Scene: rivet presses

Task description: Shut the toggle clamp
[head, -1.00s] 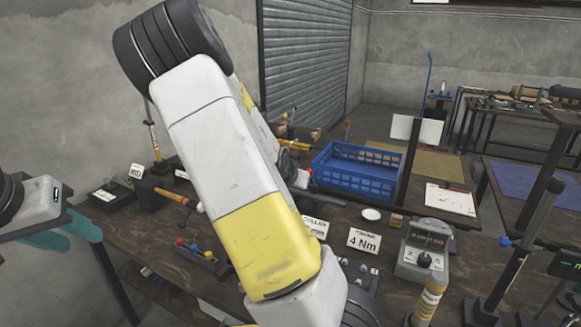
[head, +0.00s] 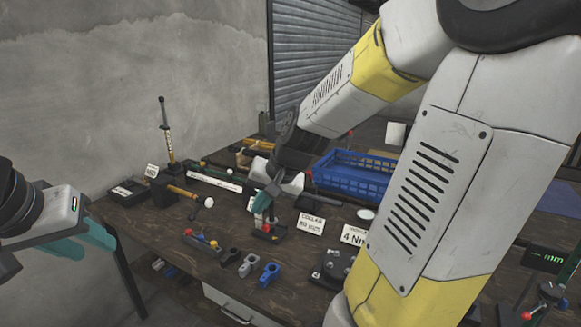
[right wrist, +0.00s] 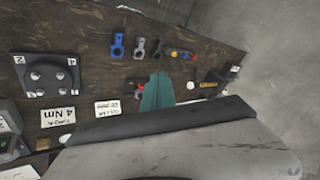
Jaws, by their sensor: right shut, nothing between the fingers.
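A small dark fixture with red parts, which looks like the toggle clamp (head: 270,233), stands on the bench in the middle of the head view. My right gripper (head: 262,203) is shut and empty, its teal fingers pointing down at the top of this fixture. The fingers cover part of it, so I cannot tell whether they touch or how its lever stands. In the right wrist view the shut fingers (right wrist: 157,90) are beside the fixture's red and dark parts (right wrist: 138,89). My left gripper (head: 88,240) is at the left, off the bench edge, with its fingers apart and empty.
Blue and grey clevis-like parts (head: 270,272) lie in front of the fixture. A collar sign (head: 311,224) stands to its right. A hammer (head: 188,193) and a rack with coloured knobs (head: 202,241) are to the left. A blue crate (head: 350,174) is behind.

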